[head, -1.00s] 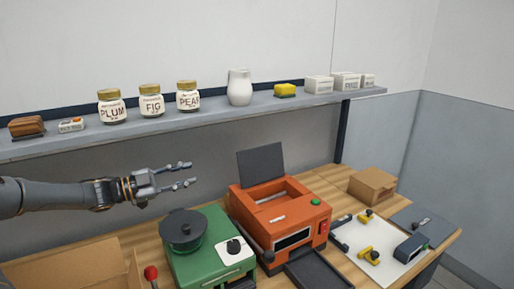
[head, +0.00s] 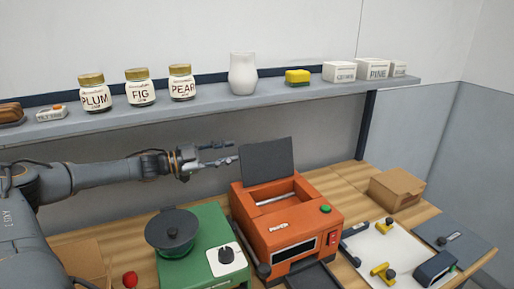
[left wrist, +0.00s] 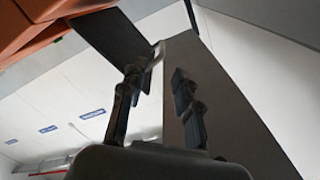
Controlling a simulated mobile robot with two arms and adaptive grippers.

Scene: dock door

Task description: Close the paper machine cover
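The orange paper machine (head: 290,225) stands on the wooden table in the head view. Its dark grey cover (head: 266,162) stands raised, nearly upright, at the back of the machine, and the slot in front of it is uncovered. My left gripper (head: 226,153) is open and empty, just left of the cover, with its fingers pointing right towards it. In the left wrist view the open fingers (left wrist: 157,95) show from behind, with the dark cover (left wrist: 112,42) beyond them and part of the orange machine (left wrist: 45,28) at top left. My right gripper is in neither view.
A green machine (head: 205,262) with a dark round top is left of the orange machine. A cardboard box (head: 397,188) and a white board (head: 400,250) with yellow-handled parts are right. Above runs a shelf (head: 210,108) with jars, a white jug and small boxes.

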